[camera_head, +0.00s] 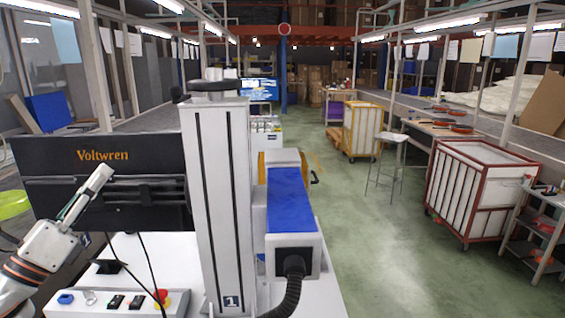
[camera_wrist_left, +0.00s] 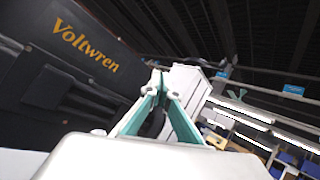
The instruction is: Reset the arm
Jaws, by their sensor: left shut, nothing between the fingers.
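My left arm comes in from the left edge of the head view. Its gripper (camera_head: 101,176) points up and to the right, in front of the black panel lettered "Voltwren" (camera_head: 103,156). In the left wrist view the gripper (camera_wrist_left: 161,78) has its green-edged fingers closed together at the tips, with nothing held. The panel fills the left of that view, apart from the fingers. My right gripper shows in neither view.
A control box with a red button (camera_head: 161,296) sits below the gripper. A red-framed cart (camera_head: 478,190) stands right; the green floor between is clear.

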